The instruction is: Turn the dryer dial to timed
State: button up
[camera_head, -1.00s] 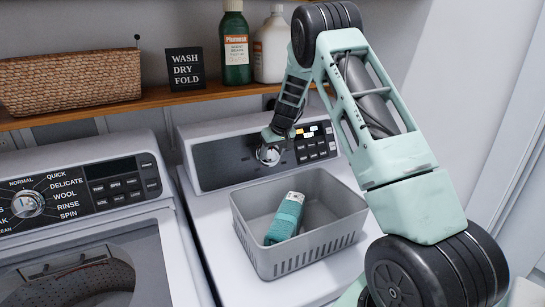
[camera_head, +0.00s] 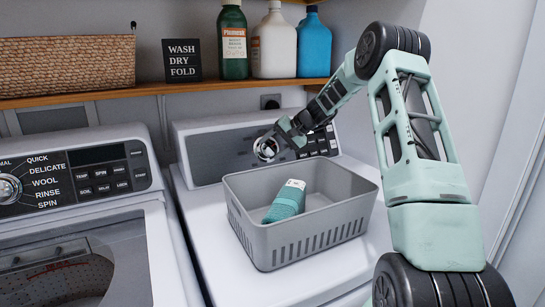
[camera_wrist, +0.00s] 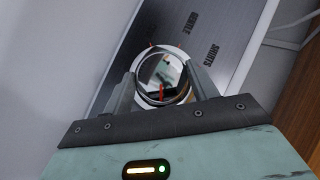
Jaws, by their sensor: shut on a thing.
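The dryer (camera_head: 200,150) stands on the right, with a dark control panel at its back. Its round chrome dial (camera_head: 266,148) sits on that panel. In the wrist view the dial (camera_wrist: 162,75) is between my two fingers, with a red mark at its lower middle. My gripper (camera_head: 276,143) reaches the dial from the right and is shut on it; it also shows in the wrist view (camera_wrist: 163,92). The labels GENTLE and SHIRTS read sideways on the panel in the wrist view. A TIMED label is not visible, as my gripper and the angle hide part of the panel.
A washer (camera_head: 75,190) is to the left. Above is a wooden shelf (camera_head: 130,92) with a wicker basket (camera_head: 65,64), a sign (camera_head: 182,60) and several bottles.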

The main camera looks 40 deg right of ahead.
jog(key=m+t+b, duration=0.1)
jog(key=m+y+b, duration=0.1)
jog(key=b, duration=0.1)
jog(key=shift+s+f+t+b, duration=0.1)
jog(key=shift+f+t+b, duration=0.2)
jog(key=shift+f+t, duration=0.1)
jog(key=shift+r+m+t+b, duration=0.15)
jog(key=shift+m+t+b, duration=0.35)
jog(key=shift+m+b, duration=0.4)
jog(key=shift+r+y, duration=0.1)
jog(key=shift+y, duration=0.2)
jog(key=o, duration=1)
jog(key=shift+s, duration=0.1)
jog(key=v, duration=1.7)
jog(key=shift+s+b, duration=0.2)
jog(key=shift+b, duration=0.15)
